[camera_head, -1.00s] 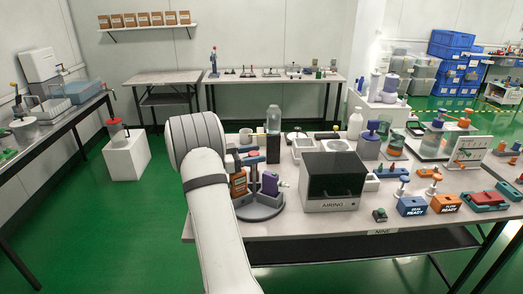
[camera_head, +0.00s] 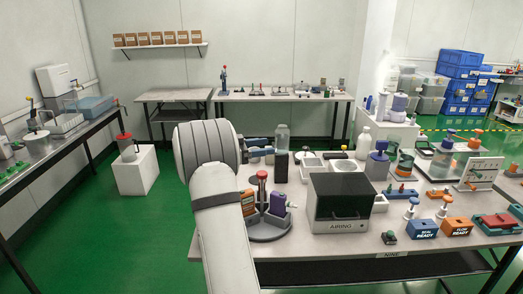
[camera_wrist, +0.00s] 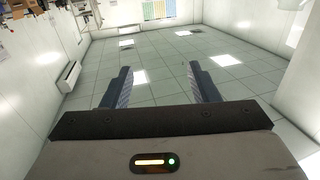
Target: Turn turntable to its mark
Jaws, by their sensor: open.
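The turntable (camera_head: 271,232) is a grey round platform near the left front edge of the central bench. An orange tester (camera_head: 247,203) and a purple tester (camera_head: 278,204) stand on it around a dark post with a red top (camera_head: 262,175). My arm hides its left side, and I cannot make out its mark. My gripper (camera_head: 260,150) is above and behind the turntable, apart from it, partly hidden by my wrist. In the wrist view my gripper (camera_wrist: 162,86) is open, its two blue-grey fingers spread with nothing between them.
A black-lidded box labelled AIRING (camera_head: 340,203) stands right of the turntable. A clear bottle (camera_head: 282,137) and a dark block (camera_head: 281,167) stand behind it. Blue (camera_head: 422,229) and orange (camera_head: 456,227) READY blocks sit farther right. The wrist view faces a tiled surface with bright panels.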

